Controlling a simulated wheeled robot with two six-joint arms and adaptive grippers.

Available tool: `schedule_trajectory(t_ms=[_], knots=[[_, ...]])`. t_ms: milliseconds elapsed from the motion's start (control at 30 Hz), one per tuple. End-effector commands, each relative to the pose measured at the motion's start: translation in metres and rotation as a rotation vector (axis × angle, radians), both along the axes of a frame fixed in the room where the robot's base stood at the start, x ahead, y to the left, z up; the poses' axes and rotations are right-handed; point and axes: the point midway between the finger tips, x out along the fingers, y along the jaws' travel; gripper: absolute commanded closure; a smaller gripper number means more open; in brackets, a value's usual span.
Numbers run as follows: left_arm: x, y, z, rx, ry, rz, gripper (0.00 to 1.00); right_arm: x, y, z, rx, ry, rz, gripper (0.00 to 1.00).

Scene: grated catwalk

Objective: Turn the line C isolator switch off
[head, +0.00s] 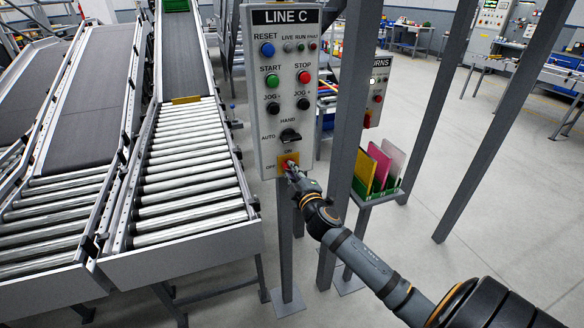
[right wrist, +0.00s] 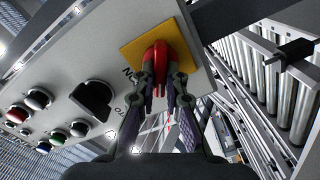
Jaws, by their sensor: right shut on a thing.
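The LINE C panel (head: 264,122) stands upright on a post in the middle of the head view. At its bottom is the isolator switch, a red handle (right wrist: 157,54) on a yellow square plate (right wrist: 134,55). In the head view the yellow plate (head: 284,158) has ON above it and OFF at its left. My right gripper (head: 291,168) reaches in from the lower right and covers most of the handle there. In the right wrist view the gripper (right wrist: 160,82) has its fingers closed on both sides of the red handle. The handle's exact angle is hard to tell. My left gripper is out of view.
Above the isolator are a black HAND/AUTO selector (head: 290,136) and several push buttons. A roller conveyor (head: 188,170) runs close on the left. A grey upright (head: 348,130) stands just right of the panel, near my right arm. A rack of coloured boards (head: 378,168) stands behind it.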

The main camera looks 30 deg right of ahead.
Motion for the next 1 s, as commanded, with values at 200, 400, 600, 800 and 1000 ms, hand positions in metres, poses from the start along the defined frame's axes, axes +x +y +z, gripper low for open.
schedule_trajectory(t_ms=[200, 400, 600, 800, 1000], knots=[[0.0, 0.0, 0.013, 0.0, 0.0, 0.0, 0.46, 0.0, 0.001, 0.001, -0.189, 0.047, 0.001, 1.0], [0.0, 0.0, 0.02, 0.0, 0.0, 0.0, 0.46, 0.0, 0.001, -0.001, -0.339, 0.083, 0.0, 1.0], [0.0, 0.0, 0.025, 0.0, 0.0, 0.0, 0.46, 0.0, 0.001, -0.001, -0.447, 0.108, 0.0, 1.0], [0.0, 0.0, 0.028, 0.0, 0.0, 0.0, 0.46, 0.0, 0.001, -0.003, -0.508, 0.123, 0.0, 1.0], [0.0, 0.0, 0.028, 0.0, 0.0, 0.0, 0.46, 0.0, 0.001, -0.003, -0.534, 0.129, 0.0, 1.0]])
